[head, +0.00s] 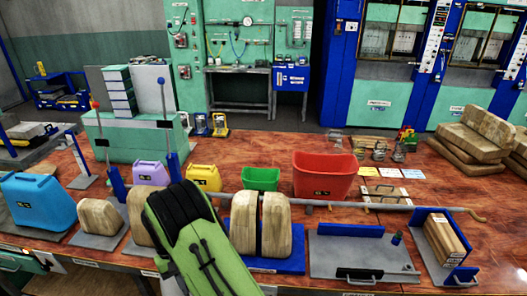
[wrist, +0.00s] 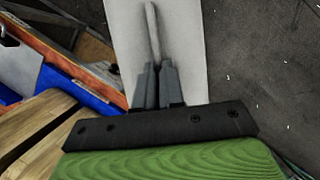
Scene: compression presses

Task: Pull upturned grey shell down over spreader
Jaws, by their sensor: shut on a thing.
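In the wrist view, my gripper (wrist: 157,72) is shut on a thin light-grey bar (wrist: 151,30). The bar stands out in front of a pale grey flat panel (wrist: 190,45), which may be part of the grey shell. The shell's full shape is not seen. In the head view, my green and black arm hides the gripper and what it holds. Two rounded wooden blocks stand side by side on a blue base (head: 283,264) just right of my arm; I cannot tell whether they are the spreader.
A long grey bar (head: 345,203) runs along the table behind the blocks. Blue (head: 40,203), yellow (head: 205,177), green (head: 261,178) and red (head: 323,177) bins stand on the table. A grey tray (head: 360,245) lies at right. Dark floor (wrist: 265,70) shows at right in the wrist view.

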